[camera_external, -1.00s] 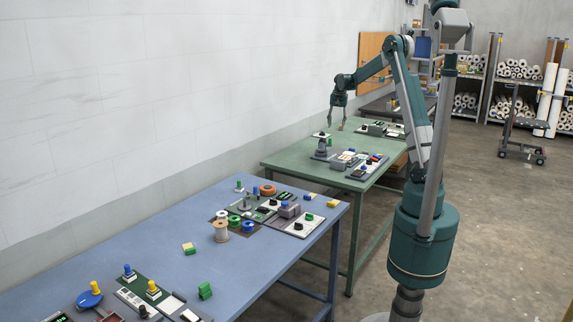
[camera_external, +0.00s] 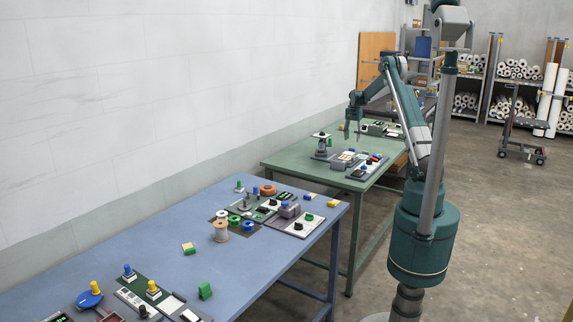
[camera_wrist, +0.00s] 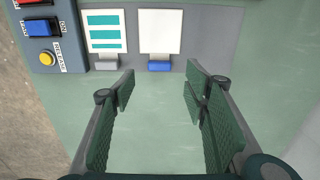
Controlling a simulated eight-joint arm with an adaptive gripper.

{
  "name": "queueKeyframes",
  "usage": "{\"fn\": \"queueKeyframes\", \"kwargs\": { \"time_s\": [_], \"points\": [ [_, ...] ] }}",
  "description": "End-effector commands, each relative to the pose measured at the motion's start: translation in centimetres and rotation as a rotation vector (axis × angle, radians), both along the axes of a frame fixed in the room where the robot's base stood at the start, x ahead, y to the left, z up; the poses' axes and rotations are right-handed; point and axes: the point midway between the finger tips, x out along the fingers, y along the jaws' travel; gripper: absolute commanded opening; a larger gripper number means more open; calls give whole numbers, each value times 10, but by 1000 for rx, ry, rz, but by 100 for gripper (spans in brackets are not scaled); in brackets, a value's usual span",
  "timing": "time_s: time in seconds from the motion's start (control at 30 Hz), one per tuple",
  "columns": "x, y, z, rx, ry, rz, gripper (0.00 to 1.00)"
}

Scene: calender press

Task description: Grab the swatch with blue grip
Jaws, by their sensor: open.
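The swatch with the blue grip is a plain white card (camera_wrist: 160,32) with a blue tab (camera_wrist: 159,66) on its near edge, at the top middle of the wrist view. It lies on a grey panel on the green table. My gripper (camera_wrist: 161,80) is open and empty, its two fingers spread to the left and right of the blue tab, nearer the camera. No contact with the tab shows. In the external view my gripper (camera_external: 352,136) points down over the green table; the swatch is too small to make out there.
A teal-striped swatch (camera_wrist: 107,32) with a grey grip lies just left. A control box with a yellow button (camera_wrist: 47,58) and a blue switch (camera_wrist: 40,28) is further left. The green table (camera_wrist: 155,125) is bare below the panel. A blue table (camera_external: 150,235) stands nearer the external camera.

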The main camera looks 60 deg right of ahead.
Motion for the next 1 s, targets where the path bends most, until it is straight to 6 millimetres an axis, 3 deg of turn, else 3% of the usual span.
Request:
{"fn": "queueKeyframes", "kwargs": {
  "time_s": [0.33, 0.7, 1.0],
  "points": [
    [0, 0, -1, 0, 0, 0, 45],
    [0, 0, -25, 0, 0, 1, 45],
    [0, 0, -26, 0, 0, 1, 45]
  ]
}}
